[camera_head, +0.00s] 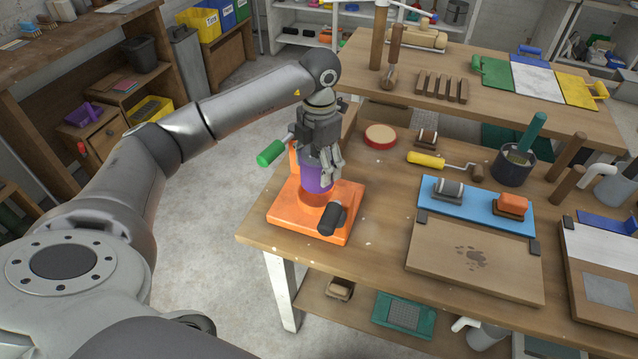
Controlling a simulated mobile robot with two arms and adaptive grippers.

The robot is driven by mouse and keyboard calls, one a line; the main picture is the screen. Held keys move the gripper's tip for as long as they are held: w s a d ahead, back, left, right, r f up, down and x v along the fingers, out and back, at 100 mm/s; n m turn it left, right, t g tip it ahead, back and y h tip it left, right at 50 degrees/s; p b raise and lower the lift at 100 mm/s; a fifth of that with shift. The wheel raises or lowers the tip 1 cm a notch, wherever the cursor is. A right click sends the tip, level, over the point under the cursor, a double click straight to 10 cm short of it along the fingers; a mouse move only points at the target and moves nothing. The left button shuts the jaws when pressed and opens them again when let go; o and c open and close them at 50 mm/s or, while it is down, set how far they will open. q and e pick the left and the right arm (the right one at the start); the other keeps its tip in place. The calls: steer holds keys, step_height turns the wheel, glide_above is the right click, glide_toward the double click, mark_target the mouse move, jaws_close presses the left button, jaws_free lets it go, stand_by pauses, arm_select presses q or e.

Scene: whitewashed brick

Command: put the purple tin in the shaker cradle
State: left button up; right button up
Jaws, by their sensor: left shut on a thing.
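The purple tin (315,179) is upright in my left gripper (324,168), whose fingers are shut around its upper part. The tin is over the orange shaker cradle (283,211), which stands on the table's near left corner. The tin's lower end is at the cradle's round seat; I cannot tell whether it rests there or hangs just above. A green-handled lever (270,153) sticks out to the left of the cradle, and a black knob (331,218) is at its front right. My gripper hides the cradle's back. My right gripper is not in view.
To the right on the table (378,253) are a round red-rimmed tin (380,136), a yellow-handled roller (428,159), a blue mat (470,213) with two small blocks and a brown board (470,262). A dark pot (512,165) stands behind. The table is bare just right of the cradle.

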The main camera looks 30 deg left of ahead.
mark_target(318, 175)
arm_select(q)
steer(key=shift+s+a+f, duration=0.1)
steer(key=shift+f, duration=1.75)
step_height(318, 175, down, 2)
steer(key=shift+f+p, duration=0.15)
steer(key=shift+p, duration=0.35)
steer(key=shift+f, duration=0.3)
steer(key=o, duration=0.9)
steer(key=shift+f, duration=0.1)
steer(key=shift+o, duration=1)
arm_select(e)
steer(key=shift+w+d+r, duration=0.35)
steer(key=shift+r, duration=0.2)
